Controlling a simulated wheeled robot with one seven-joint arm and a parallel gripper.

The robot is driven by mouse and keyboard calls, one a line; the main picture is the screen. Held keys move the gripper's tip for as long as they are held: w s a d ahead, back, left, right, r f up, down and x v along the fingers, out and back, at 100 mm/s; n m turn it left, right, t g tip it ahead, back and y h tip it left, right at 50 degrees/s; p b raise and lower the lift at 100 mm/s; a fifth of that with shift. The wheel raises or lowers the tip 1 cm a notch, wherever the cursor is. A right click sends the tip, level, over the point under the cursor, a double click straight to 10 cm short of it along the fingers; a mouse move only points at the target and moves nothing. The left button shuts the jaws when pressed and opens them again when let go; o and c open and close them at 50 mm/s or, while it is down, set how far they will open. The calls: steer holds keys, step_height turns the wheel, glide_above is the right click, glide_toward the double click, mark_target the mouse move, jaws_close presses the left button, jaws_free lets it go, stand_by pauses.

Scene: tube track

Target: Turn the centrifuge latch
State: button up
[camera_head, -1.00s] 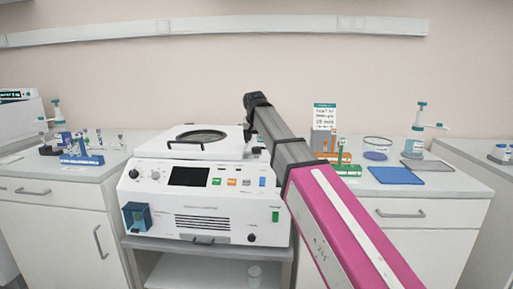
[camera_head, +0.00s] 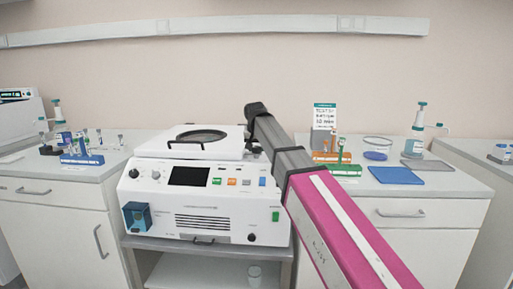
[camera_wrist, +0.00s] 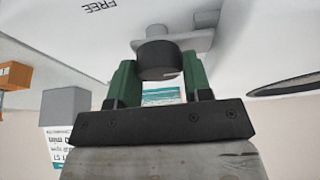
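The centrifuge is the white box (camera_head: 200,205) with a dark screen, its white lid (camera_head: 160,146) lying on top. In the wrist view, a short black latch knob (camera_wrist: 158,59) sits on a grey arm fixed to a white surface. My gripper (camera_wrist: 159,82) has its green fingers on either side of this knob, and both seem to touch it. The fingers look closed to the knob's width. The printed word FREE (camera_wrist: 100,6) appears upside down near the knob. In the head view, my arm hides most of the gripper and the latch.
To the right on the counter stand a tube rack (camera_head: 338,168), a sign (camera_head: 325,117), a blue mat (camera_head: 397,176) and a pump bottle (camera_head: 416,130). Another blue rack (camera_head: 82,160) stands on the left counter. Free room lies above the lid.

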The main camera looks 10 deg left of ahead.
steer(key=shift+n, duration=0.4)
steer(key=n+y, duration=0.1)
steer(key=n, duration=0.3)
steer(key=shift+d+g+y, duration=0.1)
steer(key=shift+g+y, duration=0.2)
steer(key=shift+y, duration=0.1)
steer(key=n, duration=0.2)
steer(key=n+g+y, duration=0.1)
steer(key=n, duration=0.1)
steer(key=shift+w+y, duration=0.1)
steer(key=shift+y, duration=0.2)
steer(key=n, duration=0.2)
steer(key=n+g, duration=0.1)
steer(key=n, duration=0.2)
steer(key=shift+w+g+y, duration=0.1)
steer(key=shift+g+y, duration=0.2)
steer(key=shift+y, duration=0.1)
steer(key=shift+n+g, duration=0.8)
steer(key=shift+n, duration=1.2)
steer(key=o, duration=0.9)
steer(key=shift+r, duration=0.1)
